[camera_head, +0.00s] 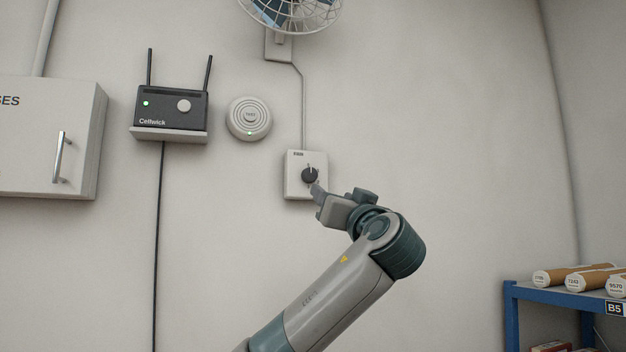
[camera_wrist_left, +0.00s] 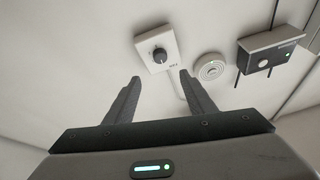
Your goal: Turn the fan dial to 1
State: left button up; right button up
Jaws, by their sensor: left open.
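The fan dial is a dark round knob (camera_head: 309,175) on a white wall plate (camera_head: 292,188), with a light mark that seems to point upward. The plate's numbers are too small to read. My left gripper (camera_head: 318,194) is just below and right of the dial in the head view and covers the plate's lower right corner. In the left wrist view its two fingers (camera_wrist_left: 160,77) are spread and empty. There, the dial (camera_wrist_left: 159,55) lies beyond the fingertips, apart from them. My right gripper is not in view.
The wall fan (camera_head: 291,12) is above the plate, joined by a conduit. A round grey device (camera_head: 249,118), a black router (camera_head: 171,107) on a shelf and a cabinet (camera_head: 50,140) are to the left. A blue rack (camera_head: 545,297) with tubes stands at right.

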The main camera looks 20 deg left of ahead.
pick_arm(q)
jog(key=shift+r, duration=0.1)
jog(key=p, duration=1.1)
send_near(311, 177)
jog(key=x, duration=0.6)
jog(key=shift+r, duration=0.25)
jog(key=shift+f+p+x, duration=0.2)
jog(key=shift+p+x, duration=0.1)
jog(key=shift+x, duration=0.65)
jog(key=shift+a, duration=0.1)
jog(key=c, duration=1)
